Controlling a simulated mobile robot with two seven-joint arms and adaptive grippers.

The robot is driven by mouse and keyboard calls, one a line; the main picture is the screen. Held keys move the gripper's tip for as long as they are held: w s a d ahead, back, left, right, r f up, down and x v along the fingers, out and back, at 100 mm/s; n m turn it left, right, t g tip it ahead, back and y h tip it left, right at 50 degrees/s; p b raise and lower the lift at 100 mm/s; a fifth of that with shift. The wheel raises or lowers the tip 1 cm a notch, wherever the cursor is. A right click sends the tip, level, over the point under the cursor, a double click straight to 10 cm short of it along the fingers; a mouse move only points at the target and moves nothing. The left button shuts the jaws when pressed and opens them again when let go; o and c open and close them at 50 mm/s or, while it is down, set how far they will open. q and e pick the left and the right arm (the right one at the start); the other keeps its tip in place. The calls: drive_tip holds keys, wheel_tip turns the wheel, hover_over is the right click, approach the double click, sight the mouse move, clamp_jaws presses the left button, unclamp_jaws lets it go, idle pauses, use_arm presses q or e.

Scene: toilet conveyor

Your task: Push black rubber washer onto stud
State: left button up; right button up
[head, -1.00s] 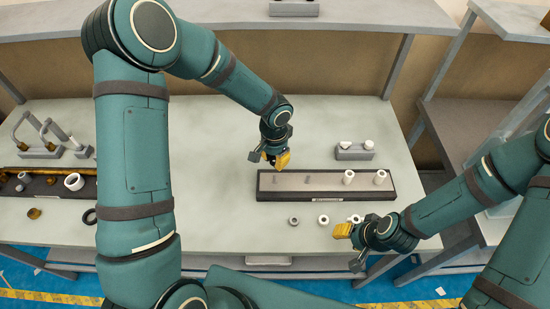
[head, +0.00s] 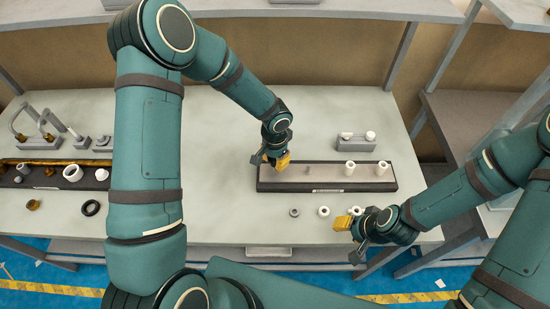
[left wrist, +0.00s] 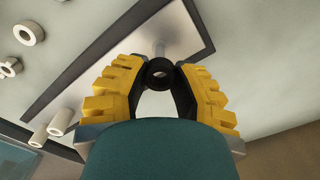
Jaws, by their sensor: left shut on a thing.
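My left gripper (head: 277,162) is shut on the black rubber washer (left wrist: 160,72), a small dark ring between the yellow fingertips in the left wrist view. The stud (left wrist: 160,47) shows right beside the washer and in line with it. I cannot tell whether the washer touches it or is around its tip. In the head view the gripper covers this stud at the left end of the light plate (head: 325,177) in the black tray. Another bare stud (head: 308,170) stands to its right. My right gripper (head: 343,223) hangs over the table front; its jaw opening is unclear.
Two white cylinders (head: 349,168) stand on the plate's right half. Several rings, one grey (head: 294,212) and one white (head: 324,211), lie in front. A black ring (head: 90,208) lies at left near a parts tray (head: 45,186). A grey holder (head: 355,145) stands behind.

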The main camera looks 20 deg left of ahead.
sight(341, 237)
use_arm(q)
drive_tip(key=shift+b, duration=0.75)
use_arm(e)
drive_tip(key=shift+f, duration=0.75)
idle(0.9)
use_arm(q)
drive_tip(key=shift+f+b, duration=1.5)
drive_tip(key=shift+f, duration=0.1)
use_arm(e)
drive_tip(key=shift+f, duration=1.5)
